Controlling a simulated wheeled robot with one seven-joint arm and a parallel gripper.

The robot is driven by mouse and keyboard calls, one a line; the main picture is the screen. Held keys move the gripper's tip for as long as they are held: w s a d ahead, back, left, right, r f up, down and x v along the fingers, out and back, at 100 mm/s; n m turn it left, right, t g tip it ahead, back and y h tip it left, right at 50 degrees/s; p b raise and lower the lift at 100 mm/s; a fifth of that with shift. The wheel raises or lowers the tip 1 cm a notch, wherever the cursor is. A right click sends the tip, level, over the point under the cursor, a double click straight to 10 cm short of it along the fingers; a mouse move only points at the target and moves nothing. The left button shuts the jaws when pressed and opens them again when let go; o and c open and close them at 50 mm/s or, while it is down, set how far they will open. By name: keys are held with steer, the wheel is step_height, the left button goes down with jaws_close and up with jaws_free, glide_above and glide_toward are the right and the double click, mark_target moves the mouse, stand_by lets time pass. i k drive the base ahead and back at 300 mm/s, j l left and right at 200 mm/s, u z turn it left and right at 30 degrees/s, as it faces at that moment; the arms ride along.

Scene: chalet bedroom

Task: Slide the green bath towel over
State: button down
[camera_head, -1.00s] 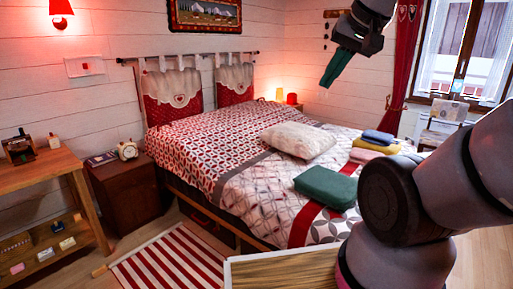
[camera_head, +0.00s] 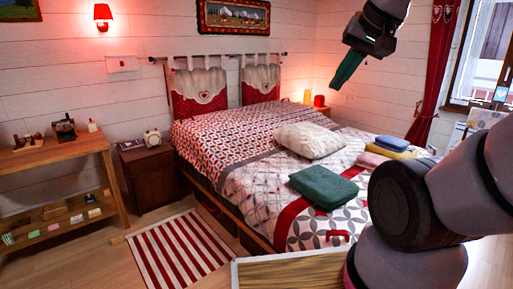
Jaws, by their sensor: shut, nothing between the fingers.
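The green bath towel (camera_head: 324,187) lies folded flat on the bed (camera_head: 225,145), near its front right part, across the red stripe of the cover. My gripper (camera_head: 340,82) hangs in the air at the upper right, well above and behind the towel in the picture. Its green fingers are together and hold nothing. It is apart from the towel and the bed.
A cream pillow (camera_head: 309,140) lies behind the towel. Folded blue and yellow towels (camera_head: 391,145) lie to its right. A wooden-topped surface (camera_head: 290,272) is in the front. A striped rug (camera_head: 178,252) lies on the floor at the left, beside a nightstand (camera_head: 152,175).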

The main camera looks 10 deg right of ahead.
mark_target(329, 189)
steer(key=i+l+u, duration=0.15)
steer(key=l, duration=0.5)
steer(key=l+u, duration=0.15)
steer(key=l, duration=0.5)
steer(key=i+l+u, duration=0.15)
steer(key=l, duration=0.55)
steer(key=i+l+u, duration=0.1)
steer(key=l, duration=0.6)
steer(key=i+l+u, duration=0.15)
steer(key=l, duration=0.55)
steer(key=i+l+u, duration=0.15)
steer(key=l, duration=0.6)
steer(key=i+l+u, duration=0.1)
steer(key=l, duration=0.4)
steer(key=i+l+u, duration=0.15)
steer(key=l, duration=0.4)
steer(key=k, duration=0.05)
